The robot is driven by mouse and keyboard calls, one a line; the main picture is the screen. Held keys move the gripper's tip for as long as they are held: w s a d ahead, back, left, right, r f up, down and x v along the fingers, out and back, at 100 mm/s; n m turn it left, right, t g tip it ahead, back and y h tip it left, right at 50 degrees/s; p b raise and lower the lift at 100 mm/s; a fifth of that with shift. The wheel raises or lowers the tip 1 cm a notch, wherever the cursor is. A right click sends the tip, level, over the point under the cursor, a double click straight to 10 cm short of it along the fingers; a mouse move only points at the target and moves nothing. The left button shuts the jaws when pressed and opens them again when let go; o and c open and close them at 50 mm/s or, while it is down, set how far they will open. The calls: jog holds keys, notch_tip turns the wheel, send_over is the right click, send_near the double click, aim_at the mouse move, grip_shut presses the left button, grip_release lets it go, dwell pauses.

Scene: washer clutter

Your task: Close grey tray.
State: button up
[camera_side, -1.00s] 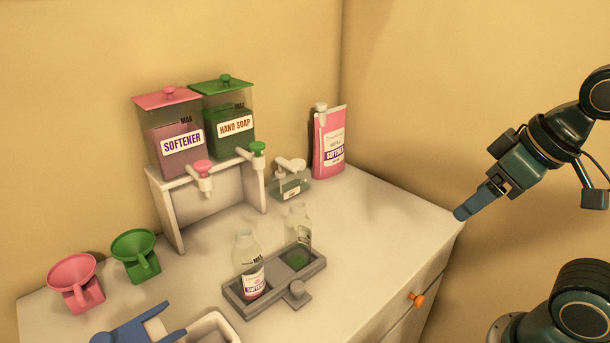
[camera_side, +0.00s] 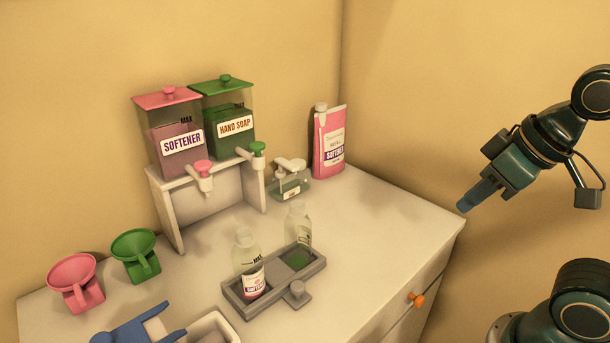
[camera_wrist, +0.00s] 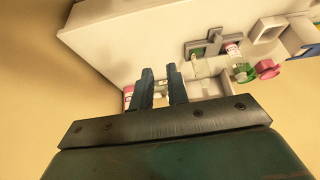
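The grey tray (camera_side: 235,294) lies on the white cabinet top, with a grey knob (camera_side: 296,289) on its front side. A softener bottle (camera_side: 252,280) stands in its left part and a second clear bottle (camera_side: 298,228) stands at its right part, partly behind the rim. The tray also shows in the wrist view (camera_wrist: 214,36). My gripper (camera_side: 466,207) is in the air beyond the cabinet's right edge, well apart from the tray. In the wrist view its two blue fingers (camera_wrist: 160,73) have a gap between them with nothing held.
A dispenser stand (camera_side: 160,205) with softener and hand soap tanks is behind the tray. A pink pouch (camera_side: 329,145) and a pump bottle (camera_side: 290,180) stand at the back. Pink (camera_side: 74,280) and green (camera_side: 135,252) funnels are at left.

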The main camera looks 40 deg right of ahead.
aim_at(265, 266)
jog(key=w+a+f+n, duration=0.1)
jog(key=w, duration=0.1)
jog(key=w+a+f+n, duration=0.1)
jog(key=a, duration=0.1)
jog(key=shift+w+a+f, duration=0.15)
jog(key=shift+w+a, duration=0.05)
jog(key=shift+w, duration=0.2)
grip_shut()
jog(key=w+a+f+n, duration=0.1)
jog(key=a+f+n, duration=0.3)
jog(key=a, duration=0.4)
jog(key=w+a+f+n+t+y, duration=0.1)
jog(key=a+f+n, duration=0.3)
jog(key=a, duration=0.4)
jog(key=shift+w+f+n, duration=0.4)
jog(key=shift+w+n, duration=0.2)
jog(key=shift+a, duration=0.1)
jog(key=shift+x, duration=5.15)
jog(key=shift+w+d+f, duration=0.1)
jog(key=shift+w+d, duration=0.3)
jog(key=shift+w, duration=0.45)
jog(key=shift+w+d, duration=0.35)
jog(key=shift+w, duration=0.55)
jog(key=shift+w, duration=0.1)
jog(key=w, duration=1.2)
jog(key=shift+w, duration=0.45)
